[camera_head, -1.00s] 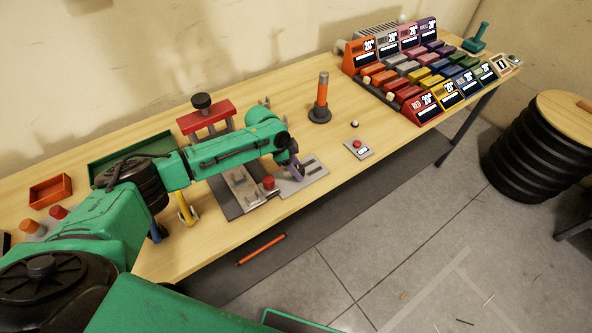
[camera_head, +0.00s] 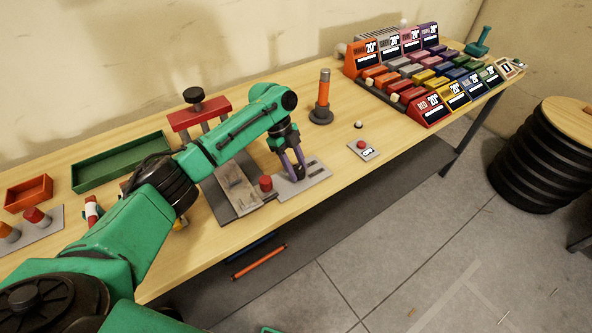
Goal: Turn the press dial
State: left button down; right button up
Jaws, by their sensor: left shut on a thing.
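The press has a red crossbar (camera_head: 201,115) with a black knob (camera_head: 193,95) on top and a grey metal bed (camera_head: 238,188). A light grey panel (camera_head: 317,178) adjoins the bed on its right, with dark slots in it. A dark round dial (camera_head: 298,174) sits on this panel, partly covered by my fingers. My left gripper (camera_head: 294,167) points down at the dial, and its purple fingers are closed on it. A red button (camera_head: 265,183) stands just left of the dial. My right gripper is not in view.
An orange-and-grey post (camera_head: 322,97) stands behind the gripper. A small red-button box (camera_head: 362,149) lies to the right. Coloured bins (camera_head: 431,108) fill the far right of the table. A green tray (camera_head: 122,160) is at the back left.

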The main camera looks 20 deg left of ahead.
pick_arm(q)
jog(key=shift+f, duration=0.1)
dwell(0.3)
jog(key=shift+c, duration=1.9)
grip_release()
jog(key=shift+d, duration=0.1)
jog(key=b+v, duration=0.2)
jog(key=v, duration=1.2)
jog(key=shift+r+b, duration=0.3)
jog(key=shift+b, duration=0.1)
jog(key=shift+f, duration=0.1)
